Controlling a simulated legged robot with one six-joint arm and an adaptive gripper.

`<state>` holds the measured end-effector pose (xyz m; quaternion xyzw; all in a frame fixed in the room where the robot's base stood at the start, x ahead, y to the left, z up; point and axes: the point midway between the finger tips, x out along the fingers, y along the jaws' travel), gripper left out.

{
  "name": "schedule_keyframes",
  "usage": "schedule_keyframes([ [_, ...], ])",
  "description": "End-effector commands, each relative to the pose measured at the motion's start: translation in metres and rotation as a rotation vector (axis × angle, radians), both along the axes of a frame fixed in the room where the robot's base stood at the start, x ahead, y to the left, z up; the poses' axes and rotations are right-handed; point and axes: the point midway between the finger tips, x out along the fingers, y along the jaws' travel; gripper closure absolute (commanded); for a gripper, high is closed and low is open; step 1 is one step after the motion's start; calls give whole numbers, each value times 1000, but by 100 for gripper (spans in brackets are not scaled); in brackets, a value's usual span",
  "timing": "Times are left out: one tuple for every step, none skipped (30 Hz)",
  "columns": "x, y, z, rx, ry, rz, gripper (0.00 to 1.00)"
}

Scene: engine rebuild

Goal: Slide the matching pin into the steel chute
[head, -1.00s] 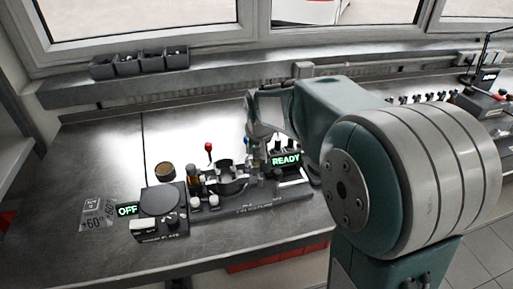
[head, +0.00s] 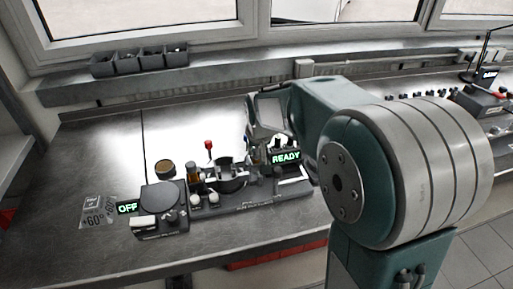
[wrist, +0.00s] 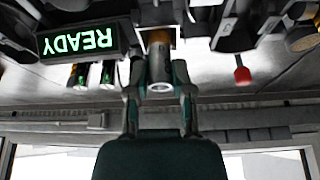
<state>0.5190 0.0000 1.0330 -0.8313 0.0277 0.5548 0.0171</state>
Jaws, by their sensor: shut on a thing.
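My gripper (wrist: 159,80) is shut on a pin (wrist: 159,66) in the wrist view, with one finger on each side. The pin is a grey cylinder with a pale ring on its near end. An orange-brown part (wrist: 158,37) shows at its far end, against a pale square patch; I cannot tell whether they touch. I cannot clearly make out the steel chute. Two slim dark pieces with green marks (wrist: 78,76) (wrist: 107,75) stand beside the pin, below the lit READY display (wrist: 82,40).
The READY display (head: 286,158) stands at the right of the black fixture (head: 250,205). A red-knobbed lever (head: 209,146), a round cup (head: 165,168) and a dial box with an OFF display (head: 127,208) are nearby. Small grey bins (head: 138,60) sit at the back.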

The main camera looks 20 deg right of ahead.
Motion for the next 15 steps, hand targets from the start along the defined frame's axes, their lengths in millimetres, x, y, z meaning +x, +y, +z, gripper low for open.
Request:
schedule_keyframes([
  [0, 0, -1, 0, 0, 0, 100],
  [0, 0, -1, 0, 0, 0, 100],
  [0, 0, -2, 0, 0, 0, 100],
  [0, 0, -2, 0, 0, 0, 100],
  [0, 0, -2, 0, 0, 0, 100],
  [0, 0, -3, 0, 0, 0, 100],
  [0, 0, -3, 0, -1, 0, 100],
  [0, 0, -4, 0, -1, 0, 100],
  [0, 0, -4, 0, -1, 0, 100],
  [0, 0, -4, 0, -1, 0, 100],
  [0, 0, -5, 0, -1, 0, 100],
  [0, 0, -5, 0, -1, 0, 100],
  [0, 0, -6, 0, -1, 0, 100],
  [0, 0, -6, 0, -1, 0, 100],
  [0, 0, -6, 0, -1, 0, 100],
])
